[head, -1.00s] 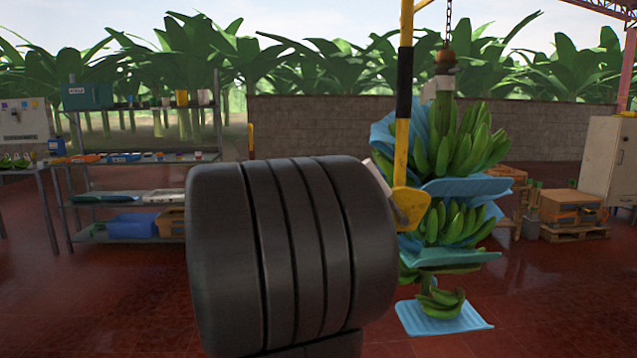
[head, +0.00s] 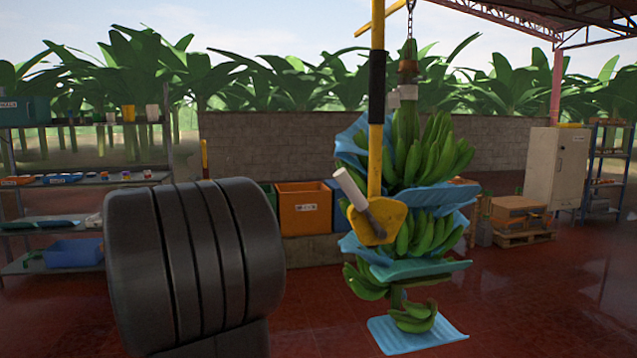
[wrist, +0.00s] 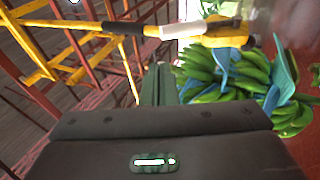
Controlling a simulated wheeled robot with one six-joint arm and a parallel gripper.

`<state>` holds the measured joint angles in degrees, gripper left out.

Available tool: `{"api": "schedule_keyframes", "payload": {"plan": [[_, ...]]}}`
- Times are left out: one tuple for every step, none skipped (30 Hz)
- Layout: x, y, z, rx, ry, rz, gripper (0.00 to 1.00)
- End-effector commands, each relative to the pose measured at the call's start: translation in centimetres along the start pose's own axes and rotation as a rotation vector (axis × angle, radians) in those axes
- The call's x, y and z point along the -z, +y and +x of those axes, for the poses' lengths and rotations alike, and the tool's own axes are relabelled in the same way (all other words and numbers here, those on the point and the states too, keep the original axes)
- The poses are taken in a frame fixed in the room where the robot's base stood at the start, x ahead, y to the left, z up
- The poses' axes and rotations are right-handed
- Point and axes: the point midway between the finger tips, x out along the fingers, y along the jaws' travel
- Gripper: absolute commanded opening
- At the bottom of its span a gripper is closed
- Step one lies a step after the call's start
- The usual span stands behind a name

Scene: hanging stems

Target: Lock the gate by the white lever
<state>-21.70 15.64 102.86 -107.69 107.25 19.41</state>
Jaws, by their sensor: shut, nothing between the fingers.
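The white lever (head: 350,188) is a short white bar tilted up to the left from a yellow plate (head: 366,226) with a grey pivot. The plate is at the foot of a yellow pole (head: 376,150) with a black sleeve. The wrist view shows the white lever (wrist: 175,31) and the yellow plate (wrist: 232,36) near the top. My gripper (wrist: 158,70) shows there as dark green fingers, shut and empty, below the lever in the picture and apart from it. In the head view my gripper is not visible; my dark arm fills the lower left.
A banana bunch (head: 420,165) with blue sheets hangs on a chain right behind the pole and plate. A blue sheet (head: 418,336) lies under it. An orange crate (head: 304,209) stands behind, shelves (head: 70,178) at left, a cabinet (head: 555,168) at right. Red floor is open at right.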

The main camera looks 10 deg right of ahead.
Motion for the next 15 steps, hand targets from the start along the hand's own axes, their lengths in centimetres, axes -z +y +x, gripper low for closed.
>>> {"api": "schedule_keyframes", "payload": {"plan": [[-0.1, 0.1, 0.8, 0.000, -0.005, 0.000, 0.00], [-0.1, 0.1, 1.2, 0.000, -0.005, 0.000, 0.00], [-0.1, 0.1, 1.8, 0.001, -0.006, -0.001, 0.00], [-0.2, 0.1, 2.3, 0.001, -0.007, -0.001, 0.00], [-0.1, 0.1, 2.8, 0.001, -0.006, -0.001, 0.00], [-0.1, 0.1, 3.5, 0.000, -0.007, -0.001, 0.00], [-0.1, 0.1, 4.0, 0.001, -0.006, -0.002, 0.00], [-0.2, 0.1, 4.6, 0.001, -0.007, -0.002, 0.00], [-0.1, 0.1, 5.2, 0.001, -0.006, -0.002, 0.00], [-0.1, 0.1, 5.8, 0.001, -0.006, -0.002, 0.00], [-0.2, 0.1, 6.3, 0.000, -0.006, -0.001, 0.00], [-0.2, 0.1, 7.0, 0.001, -0.006, -0.002, 0.00], [-0.2, 0.1, 7.5, 0.001, -0.006, -0.001, 0.00], [-0.2, 0.1, 8.0, 0.002, -0.006, -0.001, 0.00], [-0.2, 0.1, 8.7, 0.001, -0.006, -0.001, 0.00]]}}
